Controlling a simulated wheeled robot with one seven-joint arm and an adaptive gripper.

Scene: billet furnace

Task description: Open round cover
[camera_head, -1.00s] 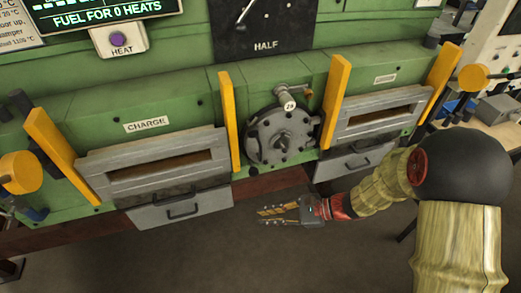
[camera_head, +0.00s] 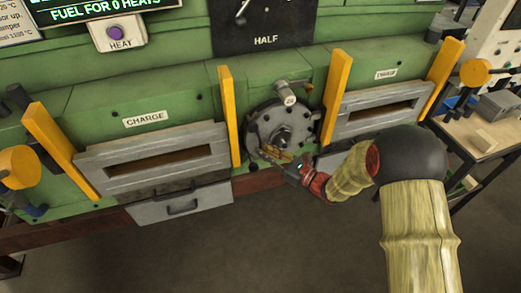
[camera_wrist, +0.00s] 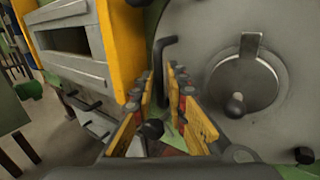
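The round cover (camera_head: 266,128) is a grey metal disc with bolts around its rim and a central knob, set in the green furnace front. It looks closed. It fills the right of the wrist view (camera_wrist: 205,38), with a round central plate and a dark knob (camera_wrist: 235,105). A dark bent handle (camera_wrist: 166,62) stands at the cover's left edge there.
Yellow posts (camera_head: 228,115) (camera_head: 337,98) stand out on both sides of the cover. The charge door (camera_head: 100,160) is to the left, with a drawer (camera_head: 180,206) below it. Another slotted door (camera_head: 350,122) is to the right. The floor in front is clear.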

